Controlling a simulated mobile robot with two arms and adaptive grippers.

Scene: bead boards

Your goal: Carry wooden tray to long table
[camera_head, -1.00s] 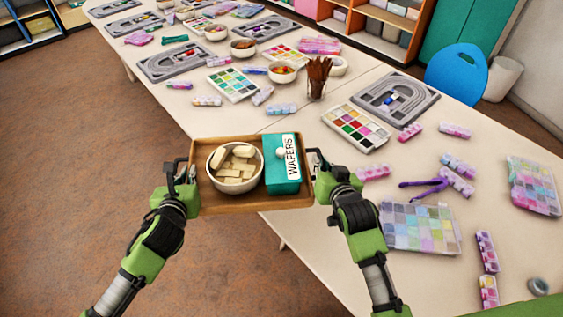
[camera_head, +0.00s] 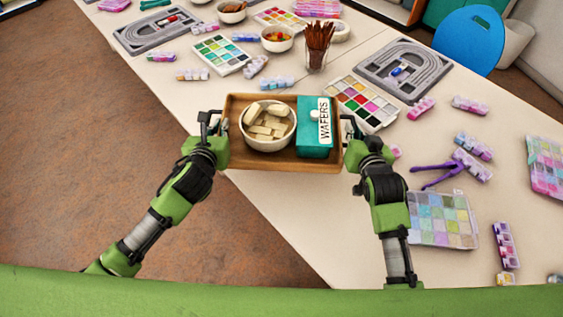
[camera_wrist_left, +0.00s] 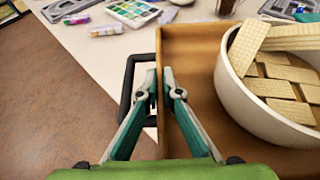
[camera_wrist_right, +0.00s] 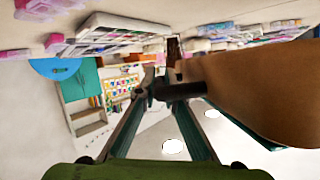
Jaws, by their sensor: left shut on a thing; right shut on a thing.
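The wooden tray (camera_head: 282,163) is held between my two grippers, over the near edge of the long table (camera_head: 287,215). It carries a white bowl of wafers (camera_head: 267,127) and a teal box labelled WAFERS (camera_head: 313,135). My right gripper (camera_head: 352,137) is shut at the tray's right handle. In the right wrist view the fingers (camera_wrist_right: 150,92) close beside the tray's wall (camera_wrist_right: 255,85).
The table is crowded. A paint palette (camera_head: 362,103) lies right beside the tray, with a grey bead board (camera_head: 405,70) behind. A cup of brown sticks (camera_head: 317,45), purple pliers (camera_head: 435,177) and a bead case (camera_head: 442,219) stand near. A blue chair (camera_head: 470,40) is beyond. Bare tabletop lies below the tray.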

